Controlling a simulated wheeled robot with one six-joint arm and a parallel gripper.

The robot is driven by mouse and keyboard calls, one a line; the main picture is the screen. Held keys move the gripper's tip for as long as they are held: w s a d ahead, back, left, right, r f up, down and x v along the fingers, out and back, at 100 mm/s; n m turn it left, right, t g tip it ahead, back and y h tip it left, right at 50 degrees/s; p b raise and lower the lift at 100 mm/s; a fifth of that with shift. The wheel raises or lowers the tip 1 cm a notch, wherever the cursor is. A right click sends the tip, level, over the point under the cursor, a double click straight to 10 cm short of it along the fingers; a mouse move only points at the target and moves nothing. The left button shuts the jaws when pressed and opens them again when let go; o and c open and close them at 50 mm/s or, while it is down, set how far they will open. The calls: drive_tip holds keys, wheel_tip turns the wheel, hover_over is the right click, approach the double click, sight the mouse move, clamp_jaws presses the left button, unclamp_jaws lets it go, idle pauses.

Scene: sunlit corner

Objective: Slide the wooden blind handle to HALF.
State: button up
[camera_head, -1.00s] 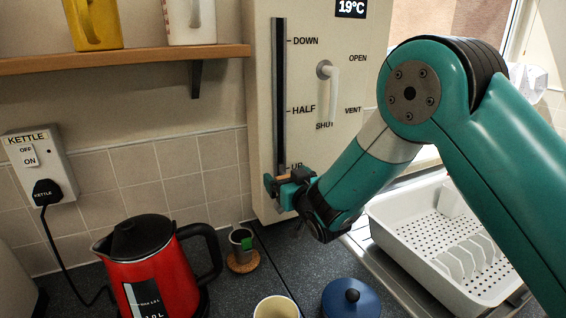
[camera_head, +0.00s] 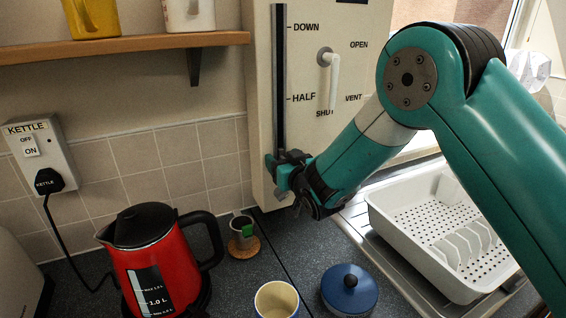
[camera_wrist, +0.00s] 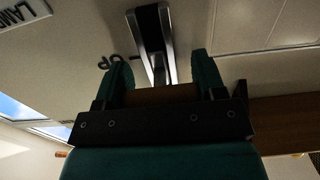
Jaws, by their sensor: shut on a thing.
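The wooden blind handle (camera_wrist: 160,95) shows as a brown bar between my fingers in the wrist view. My gripper (camera_head: 283,165) is shut on it at the lower end of the dark vertical slot (camera_head: 279,85) in the cream panel. In the head view the gripper hides the handle and the UP mark. The UP mark (camera_wrist: 112,62) shows beside the slot in the wrist view. The HALF mark (camera_head: 304,97) is clearly above my gripper, and DOWN (camera_head: 306,27) is near the slot's top.
A white lever (camera_head: 333,80) marked OPEN, VENT and SHUT is right of the slot. Below are a red kettle (camera_head: 158,262), a small cup (camera_head: 242,233) on a cork coaster, a cream mug (camera_head: 276,300) and a blue lidded pot (camera_head: 349,291). A white dish rack (camera_head: 400,215) is at right.

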sight(278, 100)
wheel_tip(278, 100, up, 14)
drive_tip(key=shift+r+p, duration=0.1)
drive_tip(key=shift+p, duration=0.95)
drive_tip(key=o, duration=1.3)
drive_tip(key=shift+s, duration=0.1)
drive_tip(key=b+v, duration=0.7)
drive_tip(key=v, duration=1)
drive_tip(key=shift+s, duration=0.2)
